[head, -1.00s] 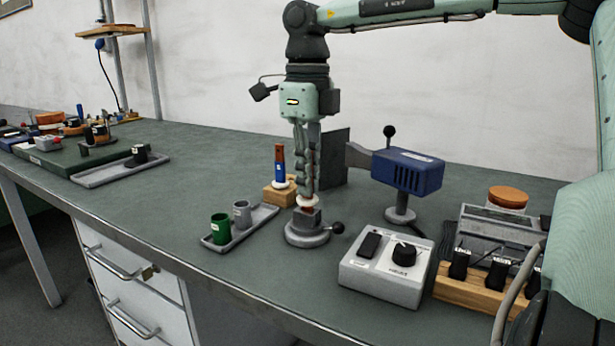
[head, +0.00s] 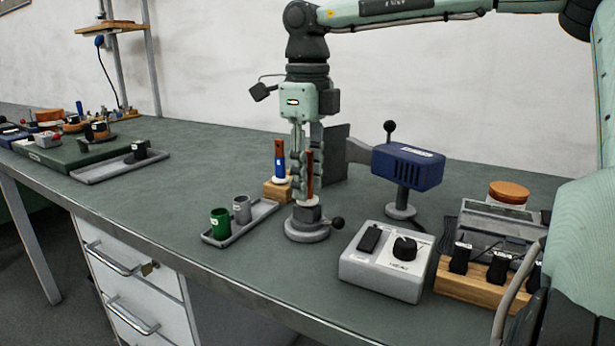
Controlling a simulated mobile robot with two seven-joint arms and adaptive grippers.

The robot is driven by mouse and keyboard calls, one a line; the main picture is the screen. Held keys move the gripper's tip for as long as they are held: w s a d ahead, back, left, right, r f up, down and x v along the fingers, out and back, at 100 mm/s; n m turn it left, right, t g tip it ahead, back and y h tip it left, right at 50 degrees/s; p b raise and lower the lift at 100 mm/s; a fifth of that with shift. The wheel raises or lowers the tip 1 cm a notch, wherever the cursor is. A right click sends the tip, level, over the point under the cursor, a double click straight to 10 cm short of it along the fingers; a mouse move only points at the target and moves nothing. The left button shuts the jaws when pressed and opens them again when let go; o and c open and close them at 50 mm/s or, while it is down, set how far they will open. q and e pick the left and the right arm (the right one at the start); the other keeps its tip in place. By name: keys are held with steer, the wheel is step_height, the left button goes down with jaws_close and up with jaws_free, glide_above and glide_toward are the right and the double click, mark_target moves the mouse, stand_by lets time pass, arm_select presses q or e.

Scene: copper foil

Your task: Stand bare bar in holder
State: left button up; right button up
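The bare copper bar (head: 309,176) stands upright in the holder (head: 306,229), a round grey base with a collar and a black-knobbed lever. The bar's lower end is hidden in the collar. My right gripper (head: 308,172) points down over the holder. Its fingers are spread to either side of the bar, which shows between them. Contact with the fingers is too small to tell. A second copper bar with a blue sleeve (head: 280,168) stands in a wooden block (head: 275,193) just left of the gripper. My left gripper is out of view.
A tray (head: 262,214) with a green cup (head: 220,223) and a grey cup (head: 242,209) lies left of the holder. A blue heat tool (head: 407,168) on a stand and a grey control box (head: 385,265) are to the right.

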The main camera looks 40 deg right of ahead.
step_height(320, 180, up, 12)
steer(key=shift+r, duration=0.1)
stand_by(0.5)
steer(key=o, duration=0.3)
stand_by(0.5)
steer(key=shift+r+p, duration=0.95)
steer(key=shift+p, duration=0.2)
steer(key=shift+r, duration=0.1)
